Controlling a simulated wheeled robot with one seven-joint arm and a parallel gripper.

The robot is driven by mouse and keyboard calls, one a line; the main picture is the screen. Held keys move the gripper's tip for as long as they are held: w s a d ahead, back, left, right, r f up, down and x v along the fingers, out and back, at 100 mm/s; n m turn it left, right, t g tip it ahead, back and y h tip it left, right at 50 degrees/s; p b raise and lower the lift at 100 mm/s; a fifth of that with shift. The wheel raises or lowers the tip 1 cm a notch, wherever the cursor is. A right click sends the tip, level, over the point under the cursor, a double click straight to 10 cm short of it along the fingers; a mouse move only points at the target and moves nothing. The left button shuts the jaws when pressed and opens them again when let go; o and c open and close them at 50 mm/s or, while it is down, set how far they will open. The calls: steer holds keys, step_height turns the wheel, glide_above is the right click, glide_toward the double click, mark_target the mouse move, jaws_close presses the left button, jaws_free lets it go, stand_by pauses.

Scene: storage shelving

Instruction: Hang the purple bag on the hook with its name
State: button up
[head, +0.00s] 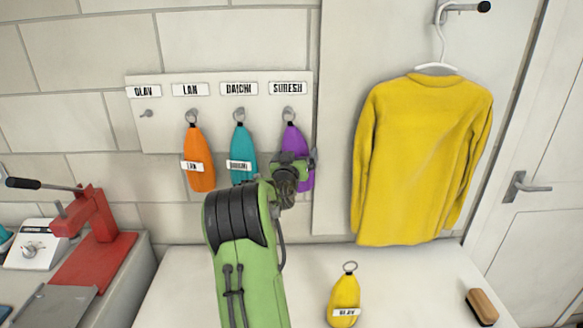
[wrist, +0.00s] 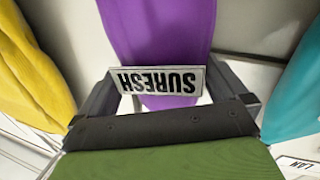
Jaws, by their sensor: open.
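The purple bag (head: 303,172) hangs by its ring from the hook (head: 289,113) under the SURESH label (head: 288,88) on the wall board. My gripper (head: 298,163) is in front of the bag and hides part of it in the head view. In the wrist view the purple bag (wrist: 160,45) runs down between the fingers of my gripper (wrist: 178,95), which are open on either side. Its own name tag (wrist: 160,80) reads SURESH, upside down in that view. I cannot tell whether the fingers touch the bag.
An orange bag (head: 198,145) and a teal bag (head: 243,145) hang on the LAN and DAICHI hooks. The OLAV hook (head: 147,113) is empty. A yellow bag (head: 344,292) and a brush (head: 482,306) lie on the white counter (head: 400,280). A yellow shirt (head: 420,160) hangs at right.

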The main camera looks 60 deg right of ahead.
steer(key=b+v, duration=0.3)
steer(key=v, duration=1.1)
steer(key=shift+a, duration=0.25)
steer(key=w+a+f+n+t+y, duration=0.25)
steer(key=a+y, duration=0.35)
steer(key=a, duration=0.7)
steer(key=w+a+f+n+t+y, duration=0.25)
steer(key=a+y, duration=0.25)
steer(key=a, duration=0.7)
steer(key=s+a+f+n+g+y, duration=0.1)
steer(key=s+a+f+n+y, duration=0.1)
steer(key=a, duration=0.7)
steer(key=s+a+f+n+g+y, duration=0.1)
steer(key=s+a+n+y, duration=0.3)
steer(key=s+a, duration=0.5)
steer(key=shift+a+f+n+g+y, duration=0.35)
steer(key=shift+a+n+g, duration=0.25)
steer(key=shift+n, duration=0.5)
steer(key=shift+d, duration=0.1)
